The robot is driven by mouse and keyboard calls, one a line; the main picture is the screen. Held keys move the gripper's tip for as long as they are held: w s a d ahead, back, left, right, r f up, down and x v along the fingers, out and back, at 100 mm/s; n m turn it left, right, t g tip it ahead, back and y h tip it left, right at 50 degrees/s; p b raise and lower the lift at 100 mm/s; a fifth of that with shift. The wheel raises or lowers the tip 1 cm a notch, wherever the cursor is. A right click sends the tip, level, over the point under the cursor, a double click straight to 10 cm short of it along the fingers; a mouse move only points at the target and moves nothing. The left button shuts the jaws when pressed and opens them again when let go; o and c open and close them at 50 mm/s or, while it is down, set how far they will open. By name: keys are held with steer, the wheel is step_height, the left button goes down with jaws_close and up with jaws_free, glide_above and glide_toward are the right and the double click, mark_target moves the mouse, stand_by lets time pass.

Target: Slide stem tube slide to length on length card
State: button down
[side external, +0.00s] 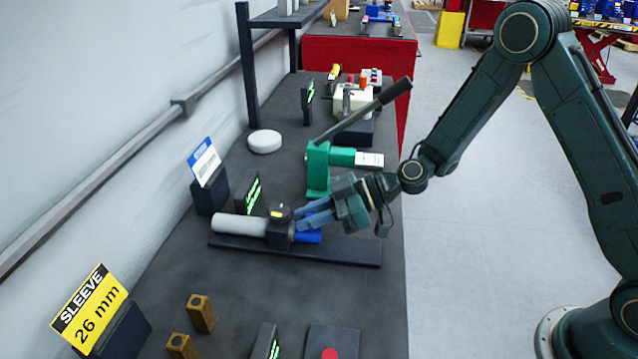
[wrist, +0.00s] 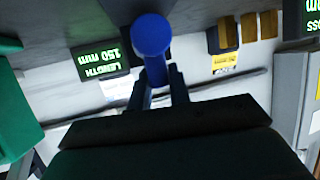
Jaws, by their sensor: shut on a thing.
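The stem tube slide lies on a dark rail (side external: 340,250), with a white-grey tube (side external: 238,225) at left, a dark collar block (side external: 279,236) in the middle and a blue end (side external: 309,237) at right. My gripper (side external: 305,222) is at the blue end, its fingers shut on it. In the wrist view the blue round end (wrist: 151,36) sits between the fingertips. A display (wrist: 100,62) there reads "LENGTH 150 mm". The blue-and-white length card (side external: 204,161) stands behind the tube in its dark holder; its text is too small to read.
A green press (side external: 318,168) with a long lever stands behind my gripper. A white disc (side external: 265,141) lies farther back. A yellow card (side external: 90,308) reads "SLEEVE 26 mm". Brass blocks (side external: 201,313) and a red button (side external: 330,353) are in front.

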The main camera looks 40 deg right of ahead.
mark_target(336, 246)
steer(key=shift+d, duration=0.1)
steer(key=shift+s+d, duration=1.7)
steer(key=shift+s, duration=0.1)
steer(key=c, duration=1.3)
jaws_free()
steer(key=v, duration=1.3)
steer(key=shift+s+d, duration=0.15)
steer(key=shift+d, duration=0.2)
steer(key=shift+r, duration=0.15)
